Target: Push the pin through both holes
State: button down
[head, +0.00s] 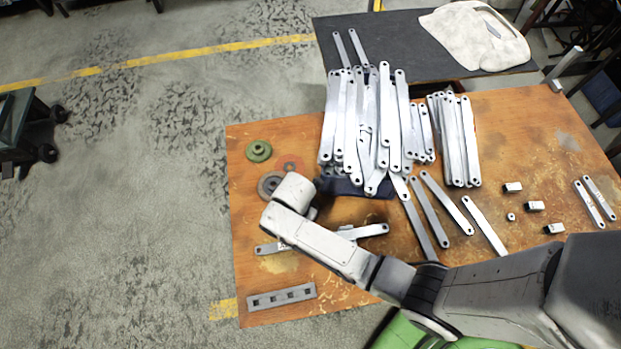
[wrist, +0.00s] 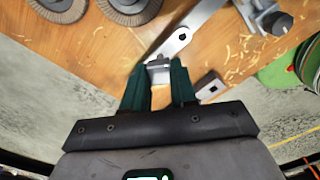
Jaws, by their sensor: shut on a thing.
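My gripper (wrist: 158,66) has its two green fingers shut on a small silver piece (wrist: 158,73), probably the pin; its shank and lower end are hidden. A flat galvanized bar (wrist: 196,20) with a round hole near its end runs in from the top right, and its end is close to the held piece. I cannot tell whether the piece is in a hole. In the head view my arm hides the gripper and the pin. Bar ends show on both sides of my wrist, left (head: 268,249) and right (head: 370,230).
A big heap of galvanized bars (head: 365,130) covers the back of the wooden table (head: 255,205). A strip with square holes (head: 281,296) lies at the front left. Flap discs (wrist: 130,8) lie near the gripper. Small silver blocks (head: 535,205) lie at the right.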

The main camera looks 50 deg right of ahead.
jog(key=s+f+n+b, duration=0.2)
jog(key=s+f+n, duration=0.2)
jog(key=f+n, duration=0.2)
jog(key=shift+d+f+n, duration=0.2)
jog(key=shift+d+n, duration=0.25)
jog(key=shift+n, duration=0.35)
jog(key=shift+f+b, duration=1.25)
jog(key=shift+f, duration=0.4)
dwell(1.0)
jog(key=c, duration=0.8)
grip_release()
